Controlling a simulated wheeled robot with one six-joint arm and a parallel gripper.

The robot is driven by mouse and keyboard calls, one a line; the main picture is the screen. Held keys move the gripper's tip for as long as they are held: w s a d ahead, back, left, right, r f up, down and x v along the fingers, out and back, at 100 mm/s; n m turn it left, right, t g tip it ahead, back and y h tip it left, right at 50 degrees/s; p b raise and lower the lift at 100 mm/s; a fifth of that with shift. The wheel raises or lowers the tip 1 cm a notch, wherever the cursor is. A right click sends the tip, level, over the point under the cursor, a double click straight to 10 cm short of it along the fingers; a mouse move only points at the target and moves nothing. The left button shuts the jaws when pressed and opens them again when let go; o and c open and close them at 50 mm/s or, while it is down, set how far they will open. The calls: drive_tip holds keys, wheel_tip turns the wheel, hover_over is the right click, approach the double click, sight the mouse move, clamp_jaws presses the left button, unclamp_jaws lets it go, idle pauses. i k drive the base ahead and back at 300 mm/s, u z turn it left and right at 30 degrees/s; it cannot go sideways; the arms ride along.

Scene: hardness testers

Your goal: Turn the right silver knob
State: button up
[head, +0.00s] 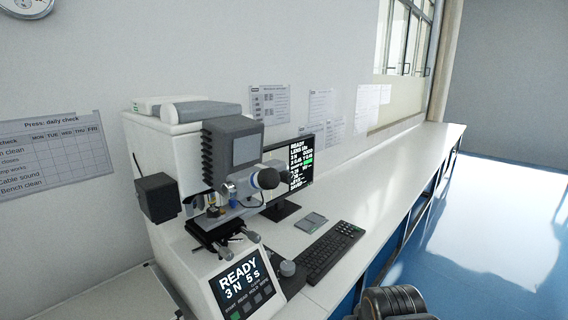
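A white and grey hardness tester (172,262) stands on the bench at the left of the head view. Under its turret is a small dark stage with two small silver knobs at its front. The right silver knob (253,237) sticks out toward the right, and the left silver knob (223,251) sits lower and nearer. Both are small in the picture, and their turn angle cannot be read. My gripper's fingers do not show. A dark rounded part of my arm shows at the bottom edge, right of the tester and apart from it.
A keyboard (331,251), a small grey pad (310,221) and a monitor (299,165) are to the right. The white bench (405,170) is clear farther back. Blue floor (480,240) is open at right.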

sight(252, 235)
drive_tip(key=k, duration=1.2)
drive_tip(key=u, duration=0.75)
drive_tip(key=i, duration=1.15)
drive_tip(key=z, duration=0.45)
